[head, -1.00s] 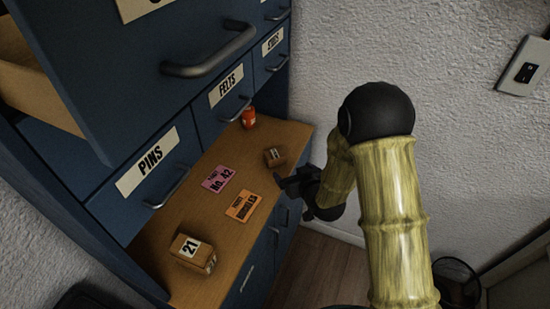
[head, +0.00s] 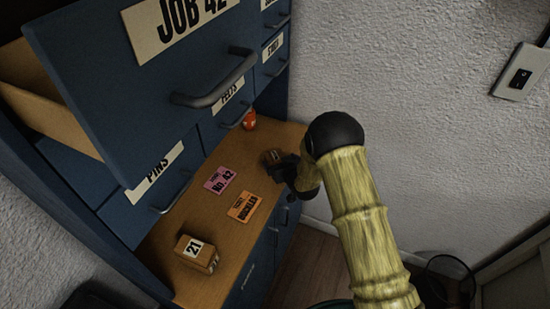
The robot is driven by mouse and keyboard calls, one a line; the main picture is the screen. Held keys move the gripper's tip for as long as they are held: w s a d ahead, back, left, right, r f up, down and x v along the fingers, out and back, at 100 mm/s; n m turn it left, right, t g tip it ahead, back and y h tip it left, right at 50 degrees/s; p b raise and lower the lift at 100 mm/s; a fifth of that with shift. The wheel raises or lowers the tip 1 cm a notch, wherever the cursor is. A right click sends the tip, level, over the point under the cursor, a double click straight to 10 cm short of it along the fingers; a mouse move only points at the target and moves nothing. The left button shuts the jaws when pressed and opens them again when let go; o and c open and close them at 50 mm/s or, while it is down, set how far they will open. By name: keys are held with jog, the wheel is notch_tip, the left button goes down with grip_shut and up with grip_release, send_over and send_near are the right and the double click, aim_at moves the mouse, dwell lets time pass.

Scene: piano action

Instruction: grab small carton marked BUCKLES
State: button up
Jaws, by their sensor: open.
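A small brown carton (head: 269,157) stands at the back right of the wooden counter, partly hidden by my gripper; its marking cannot be read. My gripper (head: 281,170) is open, close beside this carton on its right; I cannot tell if the carton is between the fingers. An orange card (head: 244,207) that reads BUCKLES lies flat on the counter, in front of the gripper. A larger carton (head: 190,255) marked 21 stands near the front left of the counter.
A pink card (head: 220,179) marked No. 42 lies on the counter (head: 222,220). An orange-red object (head: 250,121) stands at the back. An open drawer (head: 110,85) marked JOB 42 overhangs the left. A white wall (head: 420,80) rises behind my arm.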

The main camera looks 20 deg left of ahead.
aim_at(276, 157)
dwell(0.3)
jog(key=shift+p+x, duration=1.2)
jog(key=shift+x, duration=1.4)
jog(key=shift+d+f, duration=0.15)
jog(key=c, duration=1.1)
jog(key=shift+c, duration=0.2)
notch_tip(276, 157, up, 10)
jog(key=b, duration=0.3)
